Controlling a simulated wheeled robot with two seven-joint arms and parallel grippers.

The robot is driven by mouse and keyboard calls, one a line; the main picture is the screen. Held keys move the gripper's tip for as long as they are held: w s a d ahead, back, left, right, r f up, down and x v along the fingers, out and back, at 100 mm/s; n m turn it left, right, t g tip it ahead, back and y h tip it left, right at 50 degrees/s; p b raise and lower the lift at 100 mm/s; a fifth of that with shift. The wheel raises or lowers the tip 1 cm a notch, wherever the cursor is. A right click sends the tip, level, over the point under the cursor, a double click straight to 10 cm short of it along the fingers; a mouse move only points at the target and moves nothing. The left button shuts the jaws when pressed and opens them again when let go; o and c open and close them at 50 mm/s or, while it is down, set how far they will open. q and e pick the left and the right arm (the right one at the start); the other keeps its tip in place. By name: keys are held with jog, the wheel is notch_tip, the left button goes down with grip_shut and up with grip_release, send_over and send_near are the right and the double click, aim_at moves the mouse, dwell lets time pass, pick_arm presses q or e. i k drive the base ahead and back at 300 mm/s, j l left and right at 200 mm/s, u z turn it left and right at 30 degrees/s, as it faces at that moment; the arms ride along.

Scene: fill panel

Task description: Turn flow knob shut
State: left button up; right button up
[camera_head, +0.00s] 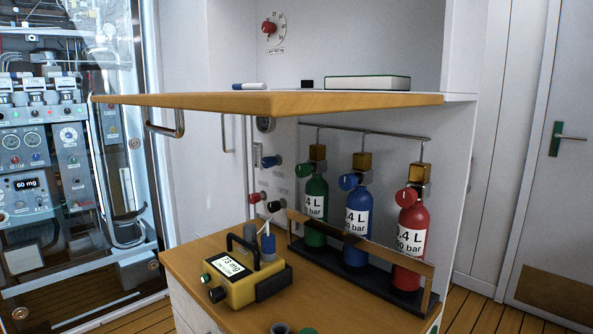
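Several knobs show, and no label is readable enough to tell which one is the flow knob. A red knob (268,28) sits on a round dial scale on the white back wall above the shelf. Green (316,208), blue (357,222) and red (410,240) cylinders stand in a rack, each with a matching valve knob on top. Neither of my grippers is in view.
A wooden shelf (200,102) overhangs the panel, holding a marker (250,86), a small black block and a flat white-and-green box (367,82). A yellow meter (245,276) stands on the lower wooden counter. A rail (360,257) fronts the cylinders.

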aim_at(269, 161)
jog(key=k+j+z, duration=0.2)
jog(key=i+j+z, duration=0.1)
jog(key=j+z, duration=0.55)
jog(key=j, duration=0.15)
